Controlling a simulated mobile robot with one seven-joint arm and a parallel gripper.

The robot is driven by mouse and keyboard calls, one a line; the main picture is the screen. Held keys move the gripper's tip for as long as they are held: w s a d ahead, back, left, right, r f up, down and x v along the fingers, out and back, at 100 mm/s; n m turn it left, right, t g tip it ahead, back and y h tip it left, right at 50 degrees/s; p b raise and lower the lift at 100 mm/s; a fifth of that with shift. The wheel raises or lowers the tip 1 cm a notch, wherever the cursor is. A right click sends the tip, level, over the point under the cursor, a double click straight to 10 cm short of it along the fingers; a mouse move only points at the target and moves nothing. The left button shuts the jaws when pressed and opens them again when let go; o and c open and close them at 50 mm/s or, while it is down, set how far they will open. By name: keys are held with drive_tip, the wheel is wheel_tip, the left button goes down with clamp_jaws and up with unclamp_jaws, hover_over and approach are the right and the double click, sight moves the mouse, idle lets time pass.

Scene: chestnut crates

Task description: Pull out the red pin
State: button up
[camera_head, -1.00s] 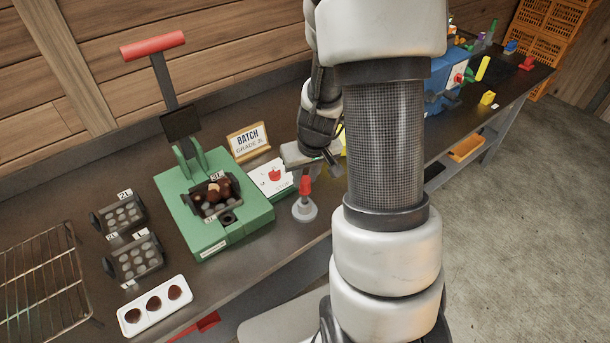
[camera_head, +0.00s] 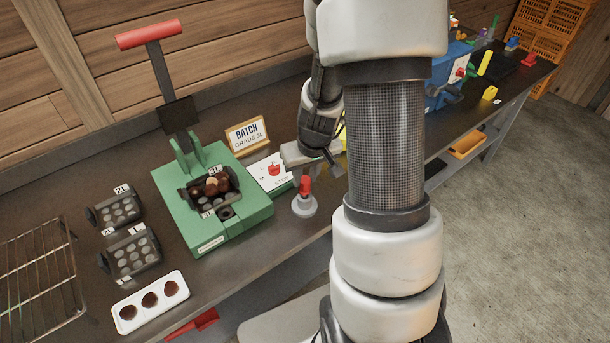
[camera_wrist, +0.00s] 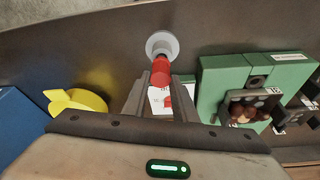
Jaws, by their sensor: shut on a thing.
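The red pin (camera_head: 305,184) stands upright at the round light-grey stand (camera_head: 304,206) on the bench, just right of the green press. My gripper (camera_wrist: 160,88) is shut on the red pin, with a finger on each side of it in the wrist view. The pin's red top (camera_wrist: 160,70) shows between the fingers there, and the stand (camera_wrist: 162,45) is just beyond it. Whether the pin's lower end is seated in the stand cannot be told. In the head view my arm partly covers the area right of the pin.
The green press (camera_head: 212,200) holds a tray of chestnuts and has a tall red-handled lever (camera_head: 150,33). A yellow object (camera_wrist: 76,101) and a blue box (camera_wrist: 18,122) lie left in the wrist view.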

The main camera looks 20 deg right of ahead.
drive_tip(key=shift+f+b, duration=1.05)
drive_tip(key=shift+f, duration=0.05)
drive_tip(key=o, duration=1.2)
drive_tip(key=shift+r, duration=0.1)
drive_tip(key=p+v, duration=0.3)
drive_tip(key=v, duration=1.4)
drive_tip(key=shift+r+p, duration=0.1)
drive_tip(key=shift+p, duration=0.25)
drive_tip(key=s+a+r+p, duration=0.1)
drive_tip(key=s+a+r, duration=0.2)
drive_tip(key=r, duration=0.3)
drive_tip(key=s+a+r+t+p, duration=0.1)
drive_tip(key=s+a+r+p, duration=0.1)
drive_tip(key=s+a+r, duration=0.2)
drive_tip(key=s+a+r+t+p, duration=0.1)
drive_tip(key=s+a+r+p, duration=0.1)
drive_tip(key=s+a+r, duration=0.2)
drive_tip(key=shift+s+r+n, duration=0.15)
drive_tip(key=shift+s+r, duration=0.1)
drive_tip(key=shift+r, duration=0.35)
drive_tip(key=shift+s+r+n, duration=0.1)
drive_tip(key=shift+s+r, duration=0.15)
drive_tip(key=shift+r, duration=0.4)
drive_tip(key=shift+s+r+n, duration=0.15)
drive_tip(key=shift+s+r, duration=0.05)
drive_tip(key=shift+r, duration=0.4)
